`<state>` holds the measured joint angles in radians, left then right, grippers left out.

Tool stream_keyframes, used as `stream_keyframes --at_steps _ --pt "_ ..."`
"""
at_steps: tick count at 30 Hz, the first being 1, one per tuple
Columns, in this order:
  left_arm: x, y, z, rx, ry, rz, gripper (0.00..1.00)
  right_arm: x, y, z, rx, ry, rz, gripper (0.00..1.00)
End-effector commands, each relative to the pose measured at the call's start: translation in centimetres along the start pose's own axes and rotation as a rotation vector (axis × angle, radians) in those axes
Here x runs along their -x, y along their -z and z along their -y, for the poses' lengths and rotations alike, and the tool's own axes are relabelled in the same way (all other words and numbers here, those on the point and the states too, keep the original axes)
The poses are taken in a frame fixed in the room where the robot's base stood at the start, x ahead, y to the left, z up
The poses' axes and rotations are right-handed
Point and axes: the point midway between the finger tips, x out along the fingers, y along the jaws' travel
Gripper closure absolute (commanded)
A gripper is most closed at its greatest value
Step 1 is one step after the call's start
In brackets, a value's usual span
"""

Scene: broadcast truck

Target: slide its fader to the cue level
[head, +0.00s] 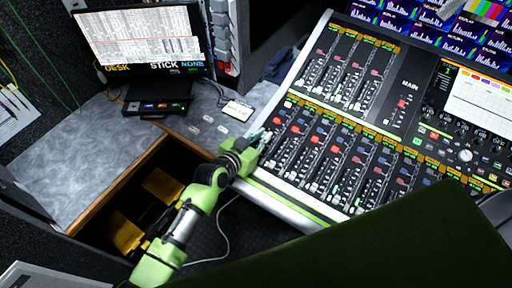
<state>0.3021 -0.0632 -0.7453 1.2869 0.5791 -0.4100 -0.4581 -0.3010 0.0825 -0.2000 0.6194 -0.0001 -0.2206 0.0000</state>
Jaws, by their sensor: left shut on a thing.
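The mixing console (415,108) fills the right half of the head view, with two banks of faders and a strip labelled MAIN between the upper bank and the screens. Its fader caps are red, white, grey and blue. My left gripper (268,136) is over the left edge of the lower bank, at the leftmost fader strip. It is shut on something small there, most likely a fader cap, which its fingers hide. Which level mark the cap is at cannot be made out. My right gripper is not in view.
A monitor (140,38) reading DESK and STICK NONE stands on the grey desk (75,160) at the upper left. A small black box (155,107) and a white card (238,110) lie near it. An open recess with yellow items (163,186) is below. A dark green surface covers the lower right.

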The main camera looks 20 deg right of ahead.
Motion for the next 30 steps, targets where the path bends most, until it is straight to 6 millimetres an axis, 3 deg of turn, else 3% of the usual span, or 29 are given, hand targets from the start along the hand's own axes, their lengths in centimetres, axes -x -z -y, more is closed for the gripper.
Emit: stream_keyframes --at_steps 7,8,9,22,30 --pt "0.0 -0.2 0.0 0.001 0.000 0.004 1.00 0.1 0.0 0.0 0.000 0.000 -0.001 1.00" --pt "0.0 -0.2 0.0 0.001 0.000 0.004 0.84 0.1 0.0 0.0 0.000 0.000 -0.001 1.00" --pt "0.0 -0.2 0.0 0.001 0.000 0.004 0.82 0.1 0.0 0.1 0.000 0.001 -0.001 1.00" --pt "0.6 -0.2 0.0 0.000 0.000 0.002 0.82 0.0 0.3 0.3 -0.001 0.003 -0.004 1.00" --pt "4.0 -0.2 0.1 -0.001 0.001 0.003 0.82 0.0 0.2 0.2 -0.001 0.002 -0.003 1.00"
